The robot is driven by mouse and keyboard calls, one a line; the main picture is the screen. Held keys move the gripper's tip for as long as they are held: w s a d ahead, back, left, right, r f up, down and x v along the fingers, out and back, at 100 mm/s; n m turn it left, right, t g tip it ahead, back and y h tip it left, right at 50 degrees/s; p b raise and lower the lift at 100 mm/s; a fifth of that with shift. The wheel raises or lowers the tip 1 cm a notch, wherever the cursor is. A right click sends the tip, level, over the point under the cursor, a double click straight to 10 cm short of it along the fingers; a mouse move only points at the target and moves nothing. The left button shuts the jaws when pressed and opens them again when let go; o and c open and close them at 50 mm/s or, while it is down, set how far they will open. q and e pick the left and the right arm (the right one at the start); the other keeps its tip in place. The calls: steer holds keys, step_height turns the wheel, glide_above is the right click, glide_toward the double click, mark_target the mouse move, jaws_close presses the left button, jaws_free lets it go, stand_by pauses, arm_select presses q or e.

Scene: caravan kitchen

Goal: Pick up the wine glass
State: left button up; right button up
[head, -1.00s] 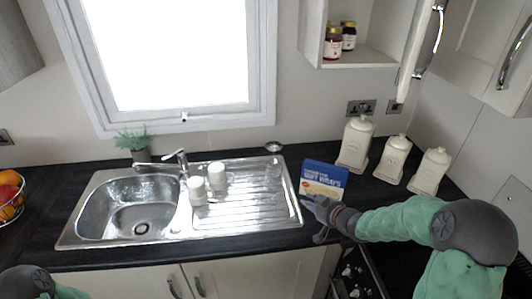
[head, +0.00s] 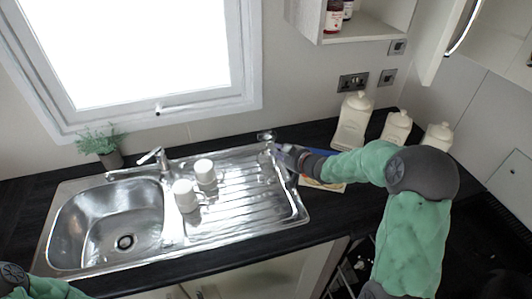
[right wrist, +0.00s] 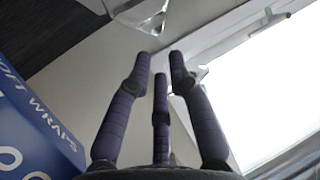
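A small clear glass, which I take for the wine glass (head: 266,136), stands on the dark worktop behind the back right corner of the sink's drainer. Part of a clear glass also shows at the top edge of the right wrist view (right wrist: 140,14), beyond the fingertips. My right gripper (head: 277,150) is over the drainer's right end, just in front of the glass and apart from it. In the right wrist view its three purple fingers (right wrist: 160,66) are apart, with nothing between them. My left gripper is out of view; only part of my left arm shows at bottom left.
A blue wraps box (right wrist: 30,125) is close beside my right gripper; my arm partly covers it in the head view (head: 325,186). Two white cups (head: 186,195) (head: 205,171) stand on the drainer (head: 240,208). Three cream canisters (head: 353,122) line the back right. A plant (head: 102,145) stands left.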

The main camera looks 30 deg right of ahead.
mark_target(267, 153)
steer(key=b+x, duration=0.1)
steer(key=x, duration=0.4)
steer(key=shift+w+b, duration=0.35)
steer(key=shift+w, duration=0.05)
jaws_close()
steer(key=shift+r, duration=0.1)
